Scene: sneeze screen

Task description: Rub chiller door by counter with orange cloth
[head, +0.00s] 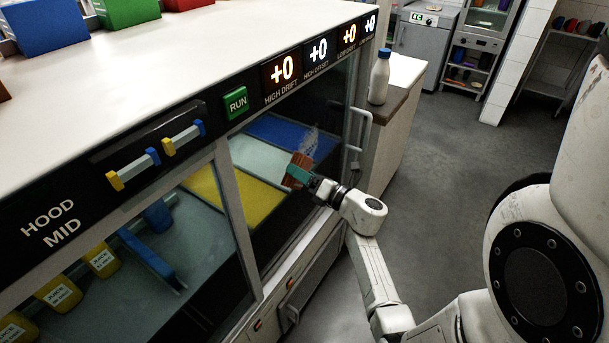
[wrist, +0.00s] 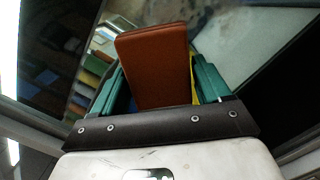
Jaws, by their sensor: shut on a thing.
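My gripper (head: 301,176), with teal fingers, is shut on the orange cloth (head: 296,165). In the wrist view the cloth (wrist: 153,65) stands up as a folded orange-brown pad between the fingers (wrist: 160,88). The chiller door (head: 325,112) is the right glass pane of the cabinet, nearest the counter, with a metal handle (head: 361,130) at its right edge. A pale smudge (head: 309,139) shows on the glass just above and right of the cloth. The cloth is at or very close to the glass; I cannot tell whether it touches.
The counter (head: 403,75) with a white bottle (head: 379,78) stands right of the door. Blue, white and yellow panels (head: 262,163) show behind the glass. A control panel (head: 236,103) runs above. The grey floor (head: 450,150) at right is clear.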

